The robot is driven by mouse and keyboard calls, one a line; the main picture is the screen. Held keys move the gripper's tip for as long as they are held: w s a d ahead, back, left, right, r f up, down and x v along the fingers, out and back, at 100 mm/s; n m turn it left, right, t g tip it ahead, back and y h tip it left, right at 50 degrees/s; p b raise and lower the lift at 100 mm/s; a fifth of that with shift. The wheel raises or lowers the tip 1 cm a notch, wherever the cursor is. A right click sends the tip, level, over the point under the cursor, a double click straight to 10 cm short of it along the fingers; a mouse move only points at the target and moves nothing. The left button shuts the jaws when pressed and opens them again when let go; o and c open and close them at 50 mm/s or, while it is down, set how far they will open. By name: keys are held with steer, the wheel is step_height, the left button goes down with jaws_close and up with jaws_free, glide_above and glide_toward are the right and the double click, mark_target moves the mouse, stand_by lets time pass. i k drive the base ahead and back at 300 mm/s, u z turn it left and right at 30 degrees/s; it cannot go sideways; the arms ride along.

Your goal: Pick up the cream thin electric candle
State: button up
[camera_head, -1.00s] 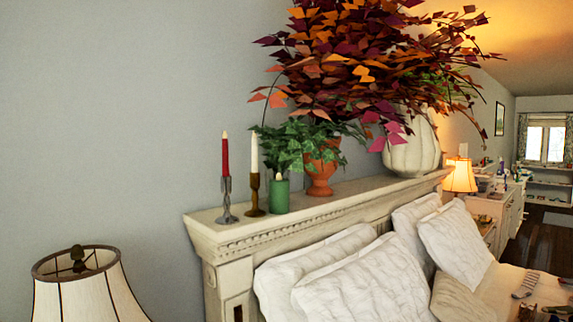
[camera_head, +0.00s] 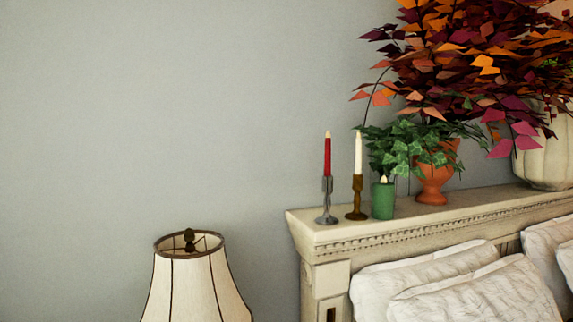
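The cream thin candle (camera_head: 358,154) stands upright in a brown-bronze candlestick (camera_head: 357,199) on the headboard ledge (camera_head: 440,219). A red thin candle (camera_head: 327,157) in a grey metal candlestick (camera_head: 326,203) stands just left of it. A short green candle (camera_head: 382,200) stands just right of it, close by. My gripper is not in the head view.
Right of the candles are an ivy plant in an orange pot (camera_head: 437,180), a bushy autumn-leaf arrangement (camera_head: 480,60) and a white vase (camera_head: 545,150). White pillows (camera_head: 470,290) lie below the ledge. A lampshade (camera_head: 193,285) stands at lower left. Plain wall is behind.

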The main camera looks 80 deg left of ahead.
mark_target(359, 141)
steer(key=u, duration=1.8)
